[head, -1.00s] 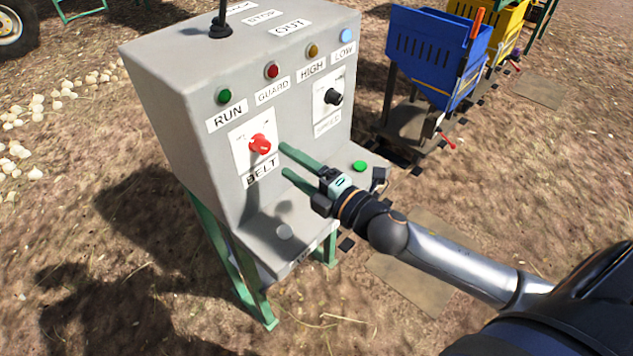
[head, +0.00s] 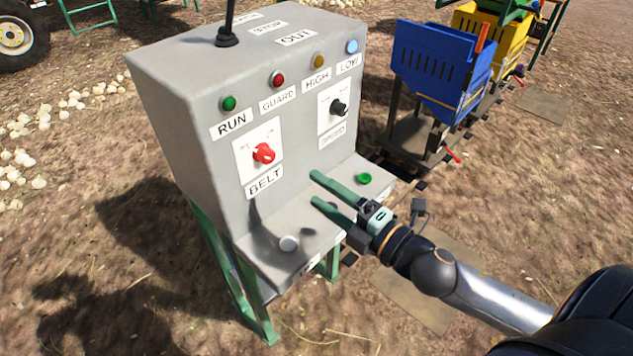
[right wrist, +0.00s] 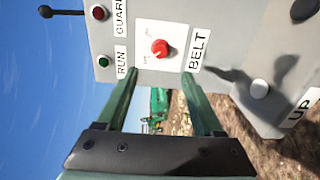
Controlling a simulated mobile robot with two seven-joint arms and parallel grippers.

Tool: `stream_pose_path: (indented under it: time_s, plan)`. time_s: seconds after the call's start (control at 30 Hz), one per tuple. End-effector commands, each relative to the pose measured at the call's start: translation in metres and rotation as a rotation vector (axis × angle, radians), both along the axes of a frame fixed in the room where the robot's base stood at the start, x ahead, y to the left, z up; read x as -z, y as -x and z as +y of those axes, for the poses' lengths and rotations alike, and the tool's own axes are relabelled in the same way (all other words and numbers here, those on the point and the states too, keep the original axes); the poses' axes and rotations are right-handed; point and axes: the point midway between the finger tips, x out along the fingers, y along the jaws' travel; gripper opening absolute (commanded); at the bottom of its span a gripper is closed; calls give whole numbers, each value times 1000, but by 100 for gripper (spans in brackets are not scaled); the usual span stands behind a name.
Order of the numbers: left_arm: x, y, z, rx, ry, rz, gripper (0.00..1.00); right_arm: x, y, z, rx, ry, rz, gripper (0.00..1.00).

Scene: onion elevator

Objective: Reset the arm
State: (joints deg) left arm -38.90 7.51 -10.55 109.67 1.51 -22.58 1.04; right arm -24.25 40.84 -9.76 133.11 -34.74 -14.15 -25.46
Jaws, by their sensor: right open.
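My right gripper (head: 314,188) is open and empty, with its two green fingers apart in front of the control box (head: 180,120). It is right of and below the red BELT knob (head: 263,153) and does not touch it. In the right wrist view the fingers (right wrist: 158,85) point at the panel, with the red knob (right wrist: 160,48) beyond the gap between them. A black knob (head: 338,107) sits on the panel's right side. My left gripper is not in view.
A green button (head: 364,179) and a pale button (head: 288,243) are on the lower ledge. A black lever (head: 228,30) rises from the box top. Blue (head: 435,70) and yellow (head: 478,35) hoppers stand behind at right. Onions (head: 20,165) lie on the ground at left.

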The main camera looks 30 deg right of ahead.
Motion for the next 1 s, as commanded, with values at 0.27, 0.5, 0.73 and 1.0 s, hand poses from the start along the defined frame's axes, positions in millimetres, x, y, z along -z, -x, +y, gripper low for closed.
stream_pose_path:
  time_s: [0.27, 0.5, 0.73, 1.0]
  plan:
    - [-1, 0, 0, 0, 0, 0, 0, 13, 0, -3, 24, -56, 50, 69]
    - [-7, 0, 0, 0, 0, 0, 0, 142, 30, -15, 277, -616, 504, 69]
    - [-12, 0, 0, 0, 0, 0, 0, 252, 102, 16, 570, -1159, 888, 69]
    - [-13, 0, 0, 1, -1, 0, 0, 283, 132, 36, 683, -1346, 1006, 69]
